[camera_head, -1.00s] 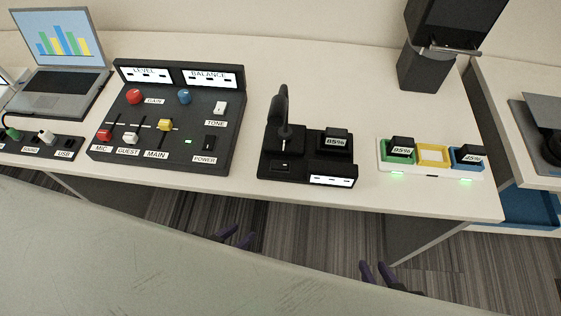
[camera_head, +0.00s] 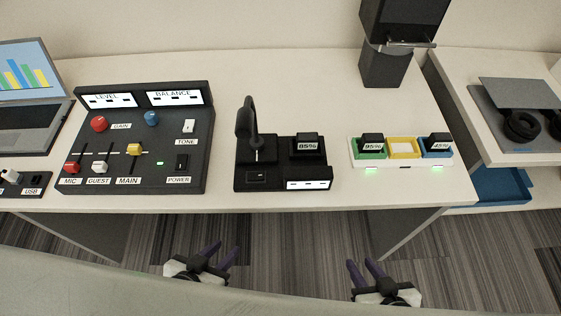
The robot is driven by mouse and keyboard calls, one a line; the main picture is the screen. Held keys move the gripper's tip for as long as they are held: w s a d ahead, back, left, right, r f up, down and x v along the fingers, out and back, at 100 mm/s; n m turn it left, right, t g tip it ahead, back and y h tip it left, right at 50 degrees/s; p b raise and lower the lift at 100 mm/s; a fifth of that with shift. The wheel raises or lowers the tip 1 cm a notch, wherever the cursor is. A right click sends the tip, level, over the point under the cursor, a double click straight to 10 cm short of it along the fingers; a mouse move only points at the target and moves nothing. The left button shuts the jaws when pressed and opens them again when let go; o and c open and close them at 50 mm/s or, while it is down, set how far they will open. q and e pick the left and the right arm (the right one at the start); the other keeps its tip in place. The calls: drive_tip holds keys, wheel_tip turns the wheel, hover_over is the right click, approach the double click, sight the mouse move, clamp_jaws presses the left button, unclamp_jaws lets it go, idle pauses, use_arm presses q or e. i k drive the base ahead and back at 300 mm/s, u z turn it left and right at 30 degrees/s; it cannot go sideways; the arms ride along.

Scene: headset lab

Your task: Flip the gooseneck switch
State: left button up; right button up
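The black gooseneck unit (camera_head: 243,165) stands near the front edge of the table, right of the mixer panel. Its curved neck (camera_head: 245,122) rises upright from the base. A small dark rocker switch (camera_head: 257,176) sits on the front left of the base; which way it is tipped is too small to tell. My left gripper (camera_head: 215,253) is open and empty, below and in front of the table edge. My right gripper (camera_head: 364,265) is also open and empty, in front of the table and to the right of the unit.
The mixer panel (camera_head: 135,170) with knobs and sliders stands left of the unit. A charging tray (camera_head: 405,165) with black battery blocks is to the right. A laptop (camera_head: 30,100) is at far left, and a dark machine (camera_head: 385,65) stands behind. The table's front strip is narrow.

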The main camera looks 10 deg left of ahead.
sight(259, 175)
drive_tip(key=u, duration=1.05)
drive_tip(key=k, duration=1.2)
drive_tip(key=z, duration=1.25)
drive_tip(key=i, duration=0.5)
